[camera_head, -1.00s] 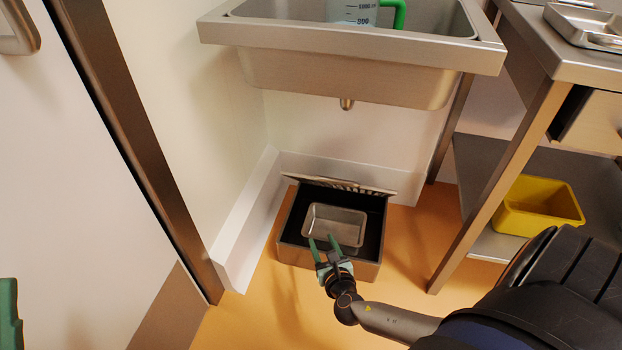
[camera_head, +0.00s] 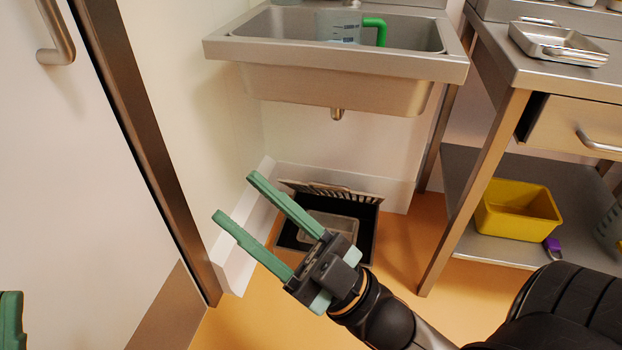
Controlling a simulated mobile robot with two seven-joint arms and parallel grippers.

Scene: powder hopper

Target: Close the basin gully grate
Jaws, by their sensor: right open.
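The gully (camera_head: 368,219) is a dark open box on the floor under the basin. Its slotted metal grate (camera_head: 335,192) stands raised along the back edge, so the gully is open. A metal tray (camera_head: 345,229) sits inside, partly hidden by my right gripper. My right gripper (camera_head: 235,196) is open and empty, with its green fingers pointing up and left. It is in front of the gully's left part in the picture, apart from the grate. A green piece of my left gripper (camera_head: 10,320) shows at the lower left edge; its jaws cannot be judged.
The steel basin (camera_head: 335,75) hangs above the gully, with a drain stub (camera_head: 337,114) below it and a green-handled jug (camera_head: 340,28) in it. A steel table (camera_head: 490,150) with a yellow tub (camera_head: 517,210) stands right. A wall and door frame (camera_head: 140,150) bound the left.

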